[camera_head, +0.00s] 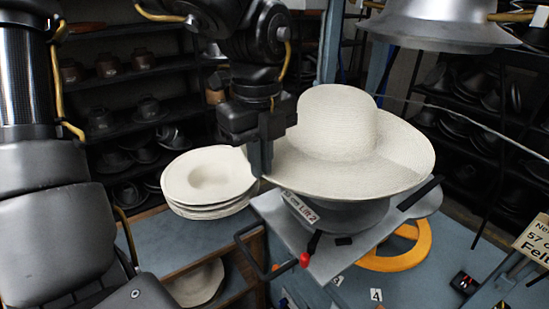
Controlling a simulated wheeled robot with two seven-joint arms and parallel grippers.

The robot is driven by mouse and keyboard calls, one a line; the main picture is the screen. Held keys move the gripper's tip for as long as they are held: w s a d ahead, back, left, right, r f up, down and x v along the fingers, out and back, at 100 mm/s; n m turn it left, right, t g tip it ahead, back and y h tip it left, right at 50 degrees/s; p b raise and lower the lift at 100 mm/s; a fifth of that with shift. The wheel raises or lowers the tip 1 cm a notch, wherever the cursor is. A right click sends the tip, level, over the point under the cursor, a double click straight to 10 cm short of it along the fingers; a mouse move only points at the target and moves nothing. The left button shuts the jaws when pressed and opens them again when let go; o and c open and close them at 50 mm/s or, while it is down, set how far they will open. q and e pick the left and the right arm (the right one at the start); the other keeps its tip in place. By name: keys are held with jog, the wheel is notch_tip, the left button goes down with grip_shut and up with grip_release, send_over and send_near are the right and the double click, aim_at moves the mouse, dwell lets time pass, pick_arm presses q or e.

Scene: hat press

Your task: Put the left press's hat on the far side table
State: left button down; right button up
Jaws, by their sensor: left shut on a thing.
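A wide-brimmed cream straw hat (338,125) sits on or just over the lower form of the press (345,215), crown up, its brim tilted a little. My left gripper (262,165) points down at the hat's left brim edge and is shut on that edge; its fingers hide the spot it grips. The press's metal upper die (440,25) hangs at the upper right. A side table (175,240) with a blue-grey top stands to the left of the press. My right gripper is not in view.
A stack of cream hats (207,183) lies on the side table, close left of my gripper. Another pale hat (195,283) is on the shelf below. A black handle with a red knob (304,260) sticks out in front of the press. Dark shelves (130,110) stand behind.

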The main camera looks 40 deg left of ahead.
pick_arm(q)
jog(key=s+a+r+b, duration=0.2)
jog(key=s+a, duration=0.1)
jog(key=s, duration=0.9)
jog(key=shift+s+a, duration=0.25)
jog(key=shift+a, duration=0.15)
jog(key=s+a+b, duration=0.2)
jog(key=s+b, duration=0.1)
jog(key=s, duration=0.5)
jog(key=shift+s+a, duration=0.3)
